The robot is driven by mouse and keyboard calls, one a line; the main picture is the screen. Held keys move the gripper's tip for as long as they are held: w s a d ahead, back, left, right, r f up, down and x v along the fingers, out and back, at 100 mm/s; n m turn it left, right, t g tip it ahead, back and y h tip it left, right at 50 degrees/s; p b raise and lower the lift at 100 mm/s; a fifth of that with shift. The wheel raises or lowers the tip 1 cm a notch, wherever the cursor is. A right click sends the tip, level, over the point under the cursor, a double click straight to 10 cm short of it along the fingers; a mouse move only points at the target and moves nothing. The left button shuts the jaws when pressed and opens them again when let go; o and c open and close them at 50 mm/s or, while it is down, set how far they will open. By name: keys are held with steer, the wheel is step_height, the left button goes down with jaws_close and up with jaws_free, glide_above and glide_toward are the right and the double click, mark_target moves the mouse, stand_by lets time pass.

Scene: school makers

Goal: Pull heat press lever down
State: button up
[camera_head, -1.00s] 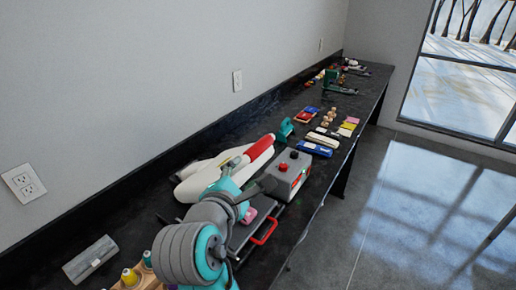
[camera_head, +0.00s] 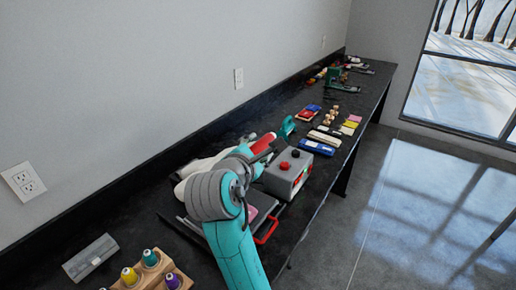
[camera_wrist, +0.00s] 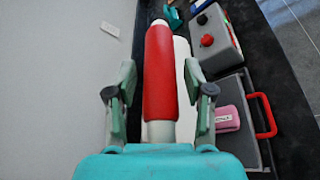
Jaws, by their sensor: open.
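The heat press lever (camera_wrist: 159,75) is a thick red grip on a pale bar. In the wrist view it runs upright between the two fingers of my gripper (camera_wrist: 160,85), with a finger on each side. The fingers are spread and I see no clear contact. In the head view the red lever (camera_head: 264,143) shows just beyond my gripper (camera_head: 262,157). The white press body (camera_head: 203,163) lies behind my arm and is partly hidden. The grey control box (camera_head: 287,173) with red buttons stands to the right.
A dark tray with a red handle (camera_wrist: 265,115) holds a pink piece (camera_wrist: 228,119) beside the press. Wooden blocks, cloths and tools lie farther along the black bench (camera_head: 340,170). Thread spools (camera_head: 151,258) stand at the front left. The wall runs along the left.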

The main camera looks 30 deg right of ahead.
steer(key=shift+w+d+f, duration=0.1)
steer(key=shift+w+d, duration=0.25)
jaws_close()
steer(key=s+d+f+m, duration=0.1)
steer(key=s+f, duration=0.2)
steer(key=f, duration=0.7)
steer(key=s+d+f+m+t, duration=0.1)
steer(key=s+d+f+m, duration=0.1)
steer(key=f, duration=0.8)
steer(key=shift+s+d+t, duration=0.15)
steer(key=shift+s+t, duration=0.15)
steer(key=shift+s, duration=0.1)
